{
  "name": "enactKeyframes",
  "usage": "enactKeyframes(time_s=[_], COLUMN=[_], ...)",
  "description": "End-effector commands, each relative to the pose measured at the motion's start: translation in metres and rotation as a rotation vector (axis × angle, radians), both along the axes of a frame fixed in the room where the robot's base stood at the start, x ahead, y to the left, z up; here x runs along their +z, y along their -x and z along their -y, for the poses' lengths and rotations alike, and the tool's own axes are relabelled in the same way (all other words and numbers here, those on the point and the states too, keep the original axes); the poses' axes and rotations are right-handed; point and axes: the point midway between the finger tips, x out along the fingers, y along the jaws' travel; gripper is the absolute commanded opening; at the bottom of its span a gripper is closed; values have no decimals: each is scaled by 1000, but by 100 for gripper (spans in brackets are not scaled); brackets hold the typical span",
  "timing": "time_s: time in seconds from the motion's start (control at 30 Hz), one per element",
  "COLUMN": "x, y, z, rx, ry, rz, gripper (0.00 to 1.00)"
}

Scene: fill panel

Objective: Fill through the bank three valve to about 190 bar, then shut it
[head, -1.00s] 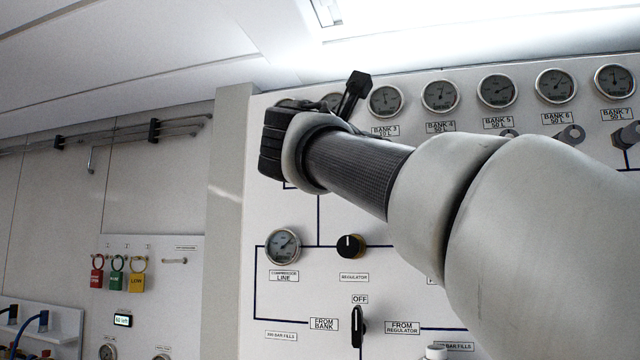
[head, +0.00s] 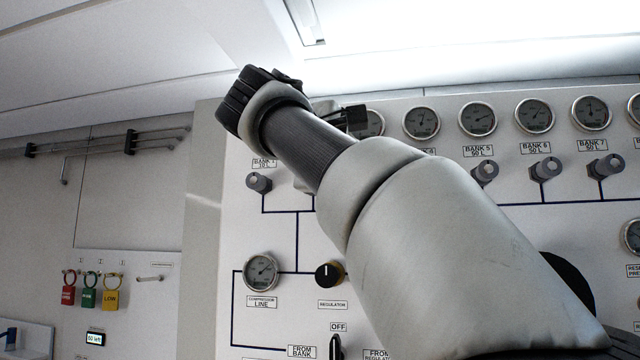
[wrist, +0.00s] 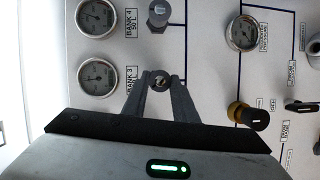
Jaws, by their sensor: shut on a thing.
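In the wrist view, which shows the panel turned on its side, the bank three valve (wrist: 161,82) is a small grey knob beside the "BANK 3" label. My gripper (wrist: 160,80) is shut on this knob, one finger on each side. The bank three gauge (wrist: 97,77) is round with a pale face; its reading is too small to tell. In the head view that gauge (head: 373,122) is partly covered by my arm, which also hides the valve and my fingers.
The bank four valve (wrist: 159,14) sits close beside my gripper. The regulator knob (head: 329,273), the compressor line gauge (head: 262,270) and the selector (head: 336,347) are lower on the panel. Valves for banks five, six (head: 545,168) and seven line the right.

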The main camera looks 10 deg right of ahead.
Motion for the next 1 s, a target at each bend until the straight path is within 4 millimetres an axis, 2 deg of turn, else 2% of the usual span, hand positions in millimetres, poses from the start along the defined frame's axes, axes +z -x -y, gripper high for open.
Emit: enactKeyframes(time_s=[0.5, 1.0], x=[6, 6], y=[1, 1], z=[2, 3], rx=[2, 2], ry=[-384, -499], rz=[134, 171], gripper=[3, 3])
